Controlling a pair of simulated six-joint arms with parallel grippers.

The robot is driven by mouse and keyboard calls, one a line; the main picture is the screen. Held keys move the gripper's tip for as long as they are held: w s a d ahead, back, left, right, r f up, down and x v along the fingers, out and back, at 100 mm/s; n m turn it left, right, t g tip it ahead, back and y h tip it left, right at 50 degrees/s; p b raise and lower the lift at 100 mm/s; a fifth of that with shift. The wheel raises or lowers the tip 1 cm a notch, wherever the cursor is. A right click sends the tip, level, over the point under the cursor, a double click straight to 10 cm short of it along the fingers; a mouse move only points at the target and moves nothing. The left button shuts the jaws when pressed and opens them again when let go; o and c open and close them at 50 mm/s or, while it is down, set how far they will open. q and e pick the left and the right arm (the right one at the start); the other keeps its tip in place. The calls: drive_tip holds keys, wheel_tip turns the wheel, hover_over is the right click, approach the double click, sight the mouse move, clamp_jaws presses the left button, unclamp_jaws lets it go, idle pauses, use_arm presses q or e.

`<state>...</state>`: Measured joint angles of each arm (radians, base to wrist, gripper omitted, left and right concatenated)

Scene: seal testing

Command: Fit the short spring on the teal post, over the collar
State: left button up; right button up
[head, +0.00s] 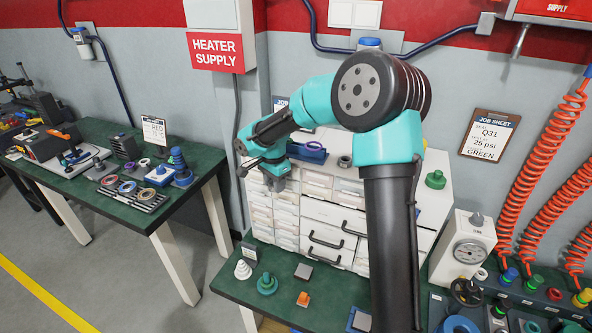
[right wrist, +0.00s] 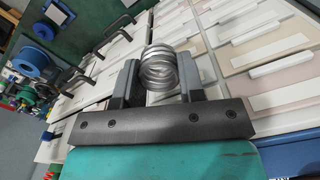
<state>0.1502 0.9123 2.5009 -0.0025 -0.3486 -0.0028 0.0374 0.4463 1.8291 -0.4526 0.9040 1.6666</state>
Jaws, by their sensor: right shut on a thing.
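The short spring (right wrist: 160,68) is a silvery metal coil. It sits between the two dark fingers of my right gripper (head: 277,182), which is shut on it. In the head view the gripper hangs in front of the white drawer cabinet, and I cannot make out the spring there. The teal post (head: 267,285) is a stubby stepped piece on a round base, standing on the green bench below the gripper and apart from it. Its collar is too small to tell clearly. My left gripper is not in view.
A white cone-like piece (head: 243,269) and an orange piece (head: 303,299) stand beside the post. The drawer cabinet (head: 325,215) rises behind them. A gauge (head: 468,250) stands at right. Another green table (head: 115,150) with rings and tools is at left.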

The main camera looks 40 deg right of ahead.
drive_tip(key=w+a+f+n, duration=0.3)
drive_tip(key=a+f+n, duration=1.2)
drive_tip(key=a+f, duration=1.25)
wheel_tip(320, 180, up, 3)
drive_tip(key=m, duration=0.6)
hover_over(266, 273)
drive_tip(key=shift+f, duration=0.2)
drive_tip(key=shift+f, duration=0.1)
drive_tip(key=shift+f, duration=2)
drive_tip(key=shift+f, duration=1.65)
